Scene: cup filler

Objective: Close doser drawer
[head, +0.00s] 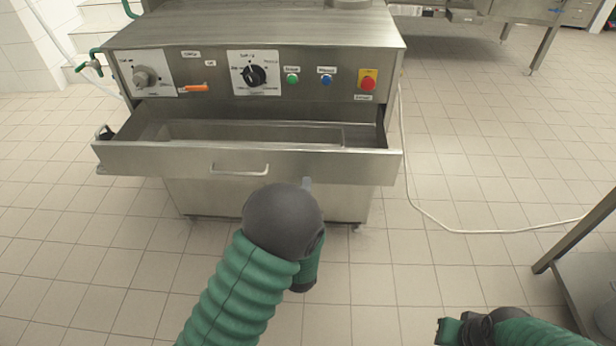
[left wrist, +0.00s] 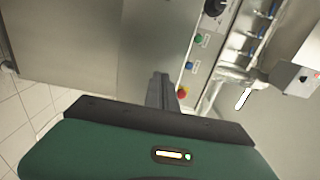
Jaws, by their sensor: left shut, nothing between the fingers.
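The doser drawer (head: 345,167) is pulled out of the steel machine (head: 210,75), with its open tray showing. A bar handle (head: 239,170) sits on the drawer front. My left gripper (head: 307,184) is just in front of the drawer front, right of the handle; my dark wrist hides most of it. In the left wrist view its fingers (left wrist: 161,88) are together and hold nothing. I cannot tell whether they touch the drawer. My right gripper (head: 453,329) is low at the right, away from the machine; its finger state is unclear.
The control panel above the drawer has knobs, an orange lever (head: 197,88) and a red button (head: 367,84). A white cable (head: 450,229) lies on the floor to the right. A steel table (head: 580,235) stands at the right edge.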

